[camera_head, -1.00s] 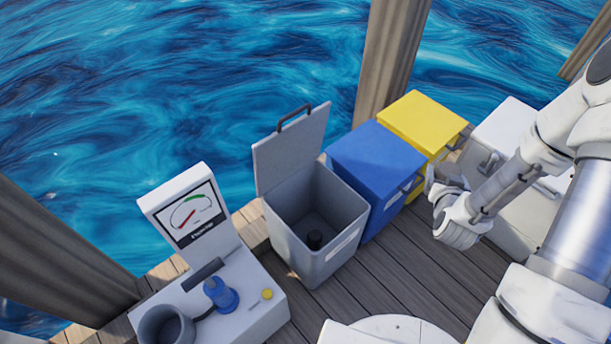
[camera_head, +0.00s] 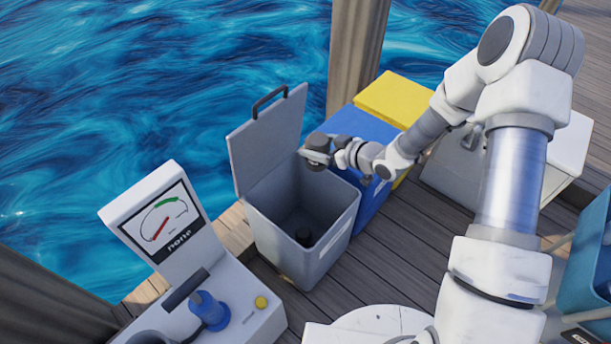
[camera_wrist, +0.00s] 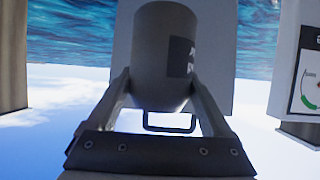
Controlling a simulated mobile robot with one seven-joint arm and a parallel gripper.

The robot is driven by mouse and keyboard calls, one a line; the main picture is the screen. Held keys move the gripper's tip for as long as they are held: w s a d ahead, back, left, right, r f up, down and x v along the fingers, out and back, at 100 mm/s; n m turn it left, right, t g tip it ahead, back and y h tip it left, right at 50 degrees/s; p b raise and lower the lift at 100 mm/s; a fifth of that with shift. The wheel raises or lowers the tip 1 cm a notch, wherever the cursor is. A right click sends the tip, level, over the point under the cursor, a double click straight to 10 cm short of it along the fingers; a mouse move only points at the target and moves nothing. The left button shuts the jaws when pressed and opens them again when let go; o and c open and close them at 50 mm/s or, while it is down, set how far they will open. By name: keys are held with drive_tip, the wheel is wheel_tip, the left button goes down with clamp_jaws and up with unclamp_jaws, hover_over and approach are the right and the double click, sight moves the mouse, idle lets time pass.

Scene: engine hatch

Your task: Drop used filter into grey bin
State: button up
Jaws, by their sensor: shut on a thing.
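My gripper (camera_head: 318,158) is shut on the used filter (camera_head: 316,143), a dark grey cylinder. It holds the filter above the right part of the grey bin's opening, apart from the bin. In the wrist view the filter (camera_wrist: 165,50) sits between my two fingers, with a dark label on its side. The grey bin (camera_head: 276,245) stands on the deck with its lid (camera_head: 270,140) tilted up and open. The open lid (camera_wrist: 220,50) also shows behind the filter in the wrist view.
A blue bin (camera_head: 372,204) and a yellow bin (camera_head: 395,97) stand closed right of the grey bin. A white gauge station (camera_head: 172,215) is at the left. A wooden post (camera_head: 357,50) rises behind the bins. Water lies beyond the deck.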

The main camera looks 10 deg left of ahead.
drive_tip(key=a+f+n+g+b, duration=0.1)
drive_tip(key=f, duration=0.1)
drive_tip(key=s+a+f+n+g+y+b, duration=0.1)
drive_tip(key=f+g, duration=0.1)
drive_tip(key=f, duration=0.1)
drive_tip(key=a+f+n+g+b, duration=0.1)
drive_tip(key=f+n+b, duration=0.1)
drive_tip(key=shift+s+f+y, duration=0.2)
drive_tip(key=shift+f+y, duration=0.05)
drive_tip(key=shift+y, duration=0.15)
wheel_tip(320, 180, down, 8)
drive_tip(key=n+g+b, duration=0.1)
drive_tip(key=b, duration=0.4)
drive_tip(key=shift+r, duration=0.25)
drive_tip(key=o, duration=1.5)
drive_tip(key=shift+s, duration=0.1)
drive_tip(key=p+v, duration=0.4)
drive_tip(key=v, duration=1.3)
drive_tip(key=shift+d+r, duration=0.1)
drive_tip(key=shift+d, duration=0.1)
